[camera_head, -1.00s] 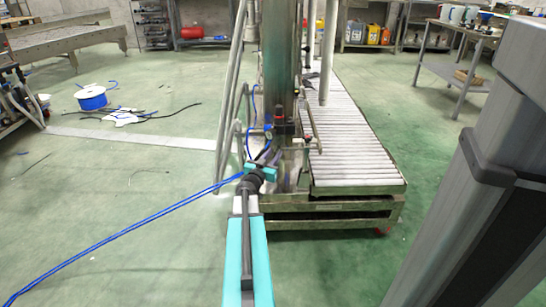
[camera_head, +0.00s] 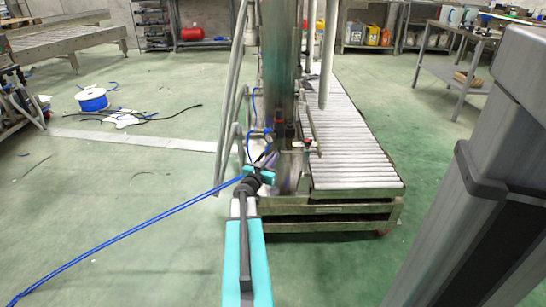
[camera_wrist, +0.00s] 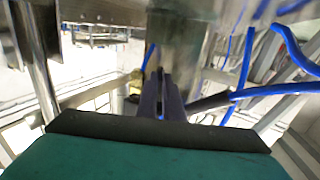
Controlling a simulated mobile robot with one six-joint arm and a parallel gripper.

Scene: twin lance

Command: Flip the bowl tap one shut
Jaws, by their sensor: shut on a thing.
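My gripper (camera_head: 270,157) is at the foot of the steel column (camera_head: 281,60), on its left front side. In the wrist view its two dark fingers (camera_wrist: 161,97) are close together, shut on a slim part against the machine. That part looks like the tap's lever, but the fingers hide most of it. I cannot make out the tap's body or the angle of its lever.
A blue hose (camera_head: 130,230) runs from the floor at lower left up to the gripper area. Blue tubes (camera_wrist: 245,70) pass close on the right in the wrist view. A roller conveyor (camera_head: 350,150) stands right of the column. Open floor (camera_head: 130,190) lies left.

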